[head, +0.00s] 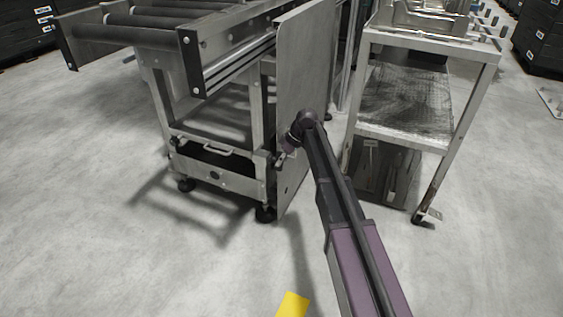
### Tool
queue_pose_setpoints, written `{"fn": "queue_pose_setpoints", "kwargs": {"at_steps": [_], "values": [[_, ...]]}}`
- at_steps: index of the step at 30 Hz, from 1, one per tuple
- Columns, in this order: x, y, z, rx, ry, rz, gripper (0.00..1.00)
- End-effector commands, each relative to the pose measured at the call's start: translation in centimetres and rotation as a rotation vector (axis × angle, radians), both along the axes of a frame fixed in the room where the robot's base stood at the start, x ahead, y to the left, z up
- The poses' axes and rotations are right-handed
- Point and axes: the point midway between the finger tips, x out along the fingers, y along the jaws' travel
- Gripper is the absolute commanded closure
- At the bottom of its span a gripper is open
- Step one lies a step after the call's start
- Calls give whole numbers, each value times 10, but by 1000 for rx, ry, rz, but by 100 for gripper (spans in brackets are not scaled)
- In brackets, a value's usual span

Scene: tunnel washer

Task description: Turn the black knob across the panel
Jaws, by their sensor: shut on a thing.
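My gripper (283,158) is at the end of my arm, low beside the tall grey metal panel (306,60) in the middle of the picture. It is small and dark here, and my wrist covers part of it. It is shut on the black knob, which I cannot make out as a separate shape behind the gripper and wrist. The knob's angle cannot be told.
A roller conveyor frame (190,60) on feet stands left of the panel, with a handled drawer (215,165) low down. A metal shelf cart (400,130) stands close on the right. A yellow floor mark (292,305) is in front. The front-left floor is clear.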

Motion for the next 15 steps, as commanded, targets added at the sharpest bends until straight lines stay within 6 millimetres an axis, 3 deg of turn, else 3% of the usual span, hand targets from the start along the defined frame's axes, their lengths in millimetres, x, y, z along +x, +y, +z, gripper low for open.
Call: {"fn": "queue_pose_setpoints", "kwargs": {"at_steps": [15], "values": [[1, 1, -4, 42, 138, 1, 100]]}}
